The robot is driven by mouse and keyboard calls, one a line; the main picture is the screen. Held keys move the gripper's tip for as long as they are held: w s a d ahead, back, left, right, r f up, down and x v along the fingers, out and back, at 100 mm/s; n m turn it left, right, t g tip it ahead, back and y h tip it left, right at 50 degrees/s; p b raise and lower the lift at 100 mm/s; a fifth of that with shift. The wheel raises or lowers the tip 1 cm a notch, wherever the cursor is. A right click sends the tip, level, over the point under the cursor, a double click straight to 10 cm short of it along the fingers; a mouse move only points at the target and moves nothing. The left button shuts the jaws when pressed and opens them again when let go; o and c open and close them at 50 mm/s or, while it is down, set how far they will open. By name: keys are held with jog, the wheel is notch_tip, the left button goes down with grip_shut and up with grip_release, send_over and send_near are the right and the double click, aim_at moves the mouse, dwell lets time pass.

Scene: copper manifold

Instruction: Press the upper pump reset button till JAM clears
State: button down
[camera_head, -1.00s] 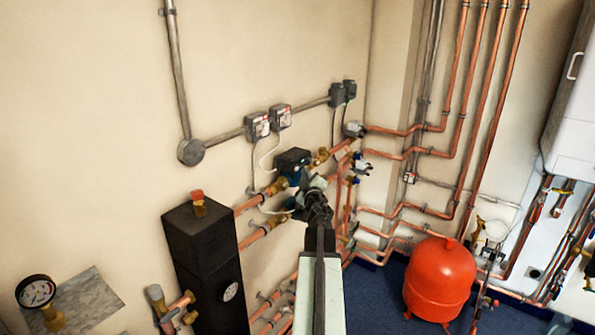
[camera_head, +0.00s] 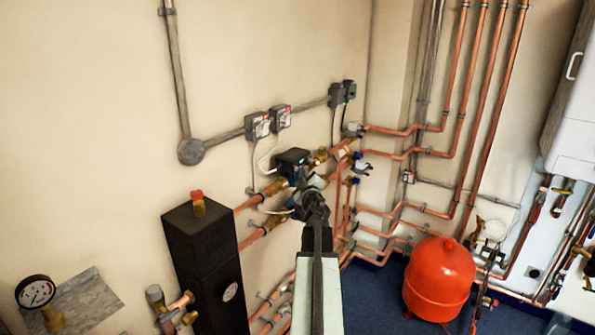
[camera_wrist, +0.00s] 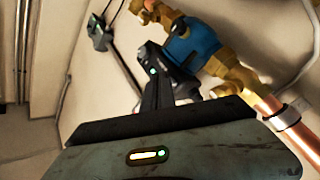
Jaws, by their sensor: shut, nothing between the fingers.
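The upper pump has a black head (camera_head: 293,157) and sits on a copper pipe against the wall, between brass fittings. In the wrist view its blue body (camera_wrist: 195,45) shows behind my fingers, with a small green light beside them. My gripper (camera_head: 312,193) is shut and empty, just below and right of the pump head in the head view. The wrist view shows my dark gripper (camera_wrist: 168,88) pointing at the pump's black part; I cannot tell whether they touch. The reset button and any JAM text cannot be made out. A lower pump is mostly hidden behind my gripper.
Copper pipes with brass valves run beside and below the pump. Grey switch boxes (camera_head: 257,126) with cables are on the wall above. A black column (camera_head: 207,265) stands at left, and a red vessel (camera_head: 440,280) stands on the blue floor at right.

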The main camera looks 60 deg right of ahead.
jog(key=shift+w, duration=0.4)
dwell(0.3)
jog(key=shift+s, duration=0.85)
jog(key=s, duration=0.5)
dwell(0.4)
jog(key=shift+r, duration=0.1)
dwell(0.4)
